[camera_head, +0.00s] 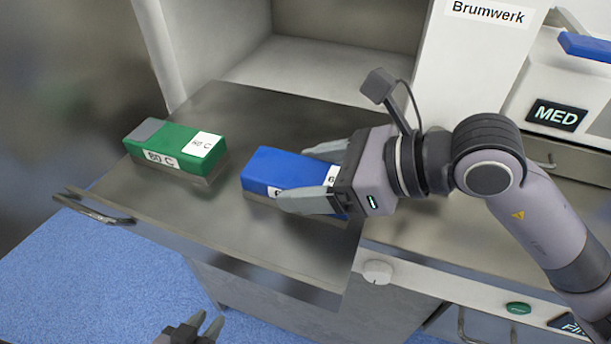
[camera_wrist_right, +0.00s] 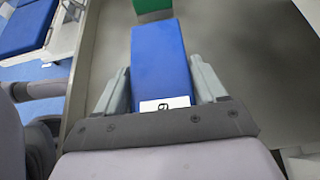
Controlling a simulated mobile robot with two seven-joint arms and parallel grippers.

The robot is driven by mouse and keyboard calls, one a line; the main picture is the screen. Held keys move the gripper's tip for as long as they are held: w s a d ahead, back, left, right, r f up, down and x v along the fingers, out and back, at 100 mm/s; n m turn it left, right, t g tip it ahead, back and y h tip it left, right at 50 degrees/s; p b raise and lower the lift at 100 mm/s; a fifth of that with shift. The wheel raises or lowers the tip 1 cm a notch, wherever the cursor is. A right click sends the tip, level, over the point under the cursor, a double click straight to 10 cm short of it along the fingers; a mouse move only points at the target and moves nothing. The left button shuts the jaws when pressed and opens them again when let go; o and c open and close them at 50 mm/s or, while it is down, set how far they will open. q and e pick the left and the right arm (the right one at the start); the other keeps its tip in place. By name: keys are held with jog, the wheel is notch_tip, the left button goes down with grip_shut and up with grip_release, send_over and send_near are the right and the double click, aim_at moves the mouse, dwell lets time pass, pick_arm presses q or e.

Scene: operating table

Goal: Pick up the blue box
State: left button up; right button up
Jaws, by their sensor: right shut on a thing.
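The blue box (camera_head: 275,170) lies on the grey metal surface in front of the open cabinet, with white labels on it. In the right wrist view the blue box (camera_wrist_right: 160,58) runs lengthwise between the fingers. My right gripper (camera_head: 308,176) reaches in from the right and is shut on the blue box, one finger on each long side. Its fingers also show in the right wrist view (camera_wrist_right: 160,85). The box's right end is hidden by the gripper. My left gripper (camera_head: 205,328) shows only at the bottom edge, low and away from the box, with its fingertips apart.
A green box (camera_head: 175,148) marked 60 C or 80 C lies left of the blue box on the same metal surface (camera_head: 265,105). A handle (camera_head: 95,208) sticks out at the surface's left edge. A white MED container (camera_head: 560,90) stands at the upper right.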

aim_at(312, 175)
jog(key=shift+r, duration=0.2)
notch_tip(312, 175, up, 20)
dwell(0.4)
jog(key=shift+f, duration=0.1)
